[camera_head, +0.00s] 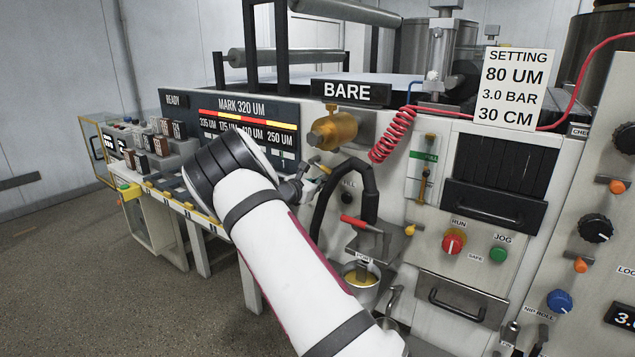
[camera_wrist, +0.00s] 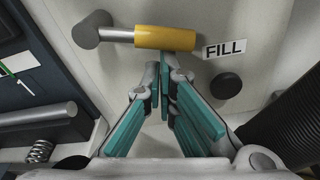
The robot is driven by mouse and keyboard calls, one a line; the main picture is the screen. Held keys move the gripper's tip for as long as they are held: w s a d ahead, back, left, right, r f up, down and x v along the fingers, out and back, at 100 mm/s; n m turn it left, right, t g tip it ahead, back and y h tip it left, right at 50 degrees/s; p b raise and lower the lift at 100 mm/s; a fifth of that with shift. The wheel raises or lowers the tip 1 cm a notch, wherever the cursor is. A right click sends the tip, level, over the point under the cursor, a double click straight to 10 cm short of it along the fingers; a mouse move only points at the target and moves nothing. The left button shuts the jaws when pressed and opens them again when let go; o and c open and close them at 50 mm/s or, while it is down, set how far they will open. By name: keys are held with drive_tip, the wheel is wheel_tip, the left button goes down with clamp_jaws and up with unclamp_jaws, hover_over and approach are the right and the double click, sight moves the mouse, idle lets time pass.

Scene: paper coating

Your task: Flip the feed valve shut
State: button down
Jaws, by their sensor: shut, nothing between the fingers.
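A valve lever with a yellow grip (camera_wrist: 165,37) lies roughly level across the top of the wrist view. Its grey pivot (camera_wrist: 93,30) is at the left end. A FILL label (camera_wrist: 224,49) is beside the grip's right end. My gripper (camera_wrist: 168,58) is shut and empty, with its fingertips at the lower edge of the grip; I cannot tell whether they touch it. In the head view my gripper (camera_head: 313,178) is in front of the panel, left of the thick black hose, and the yellow grip (camera_head: 319,168) shows small by its tips.
A black round knob (camera_wrist: 227,86) is below the label. A black ribbed hose (camera_wrist: 290,125) is at right. In the head view a red-handled lever (camera_head: 355,222) sticks out above a metal cup (camera_head: 361,283). A brass cylinder (camera_head: 331,131) is above my gripper.

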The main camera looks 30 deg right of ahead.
drive_tip(key=shift+s+d+r+n+p, duration=0.15)
drive_tip(key=shift+s+r+n+p, duration=0.25)
drive_tip(key=shift+r+n, duration=0.3)
drive_tip(key=shift+s+r, duration=0.1)
drive_tip(key=shift+s, duration=0.05)
idle(0.3)
